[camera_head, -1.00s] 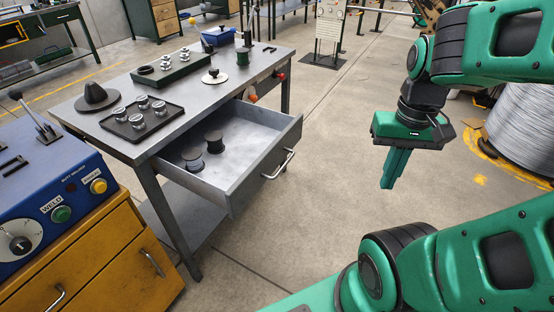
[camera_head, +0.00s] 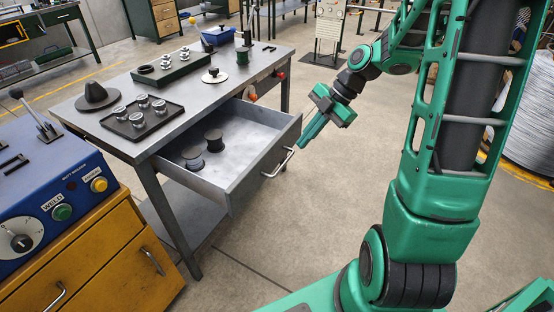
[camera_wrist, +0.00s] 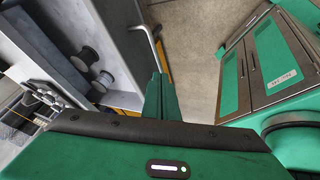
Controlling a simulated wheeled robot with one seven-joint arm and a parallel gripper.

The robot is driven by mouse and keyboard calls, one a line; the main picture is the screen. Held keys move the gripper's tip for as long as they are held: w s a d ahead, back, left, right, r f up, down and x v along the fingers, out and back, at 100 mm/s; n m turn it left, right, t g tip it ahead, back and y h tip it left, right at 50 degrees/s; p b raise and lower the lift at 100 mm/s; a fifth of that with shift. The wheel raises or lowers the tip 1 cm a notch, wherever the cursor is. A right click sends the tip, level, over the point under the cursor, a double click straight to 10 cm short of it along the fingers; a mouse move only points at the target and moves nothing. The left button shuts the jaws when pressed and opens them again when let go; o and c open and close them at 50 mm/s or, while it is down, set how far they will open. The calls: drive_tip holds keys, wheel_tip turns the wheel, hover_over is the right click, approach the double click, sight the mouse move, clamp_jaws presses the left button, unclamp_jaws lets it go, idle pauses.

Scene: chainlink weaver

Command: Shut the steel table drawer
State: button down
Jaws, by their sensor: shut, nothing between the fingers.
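The steel table (camera_head: 165,130) stands at the left of the head view. Its drawer (camera_head: 262,160) is pulled well out, with two dark spools (camera_head: 192,155) lying in it. The drawer's bar handle (camera_head: 278,165) is on the front panel. My gripper (camera_head: 302,146) is shut and empty, with its fingertips close to the right end of the handle. In the wrist view the handle (camera_wrist: 158,52) runs just beyond the shut fingers (camera_wrist: 160,90). I cannot tell whether the fingertips touch the handle or the drawer front.
A blue welder (camera_head: 50,190) sits on a yellow cabinet (camera_head: 115,262) at the lower left, near the table. On the tabletop are a black tray (camera_head: 122,130) of metal parts and a dark cone (camera_head: 97,95). The floor (camera_head: 290,235) in front of the drawer is clear.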

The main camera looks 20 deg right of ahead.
drive_tip(key=w+n+y, duration=0.1)
drive_tip(key=w+n, duration=0.1)
drive_tip(key=n, duration=0.1)
approach(268, 171)
drive_tip(key=x, duration=0.4)
drive_tip(key=shift+s, duration=0.1)
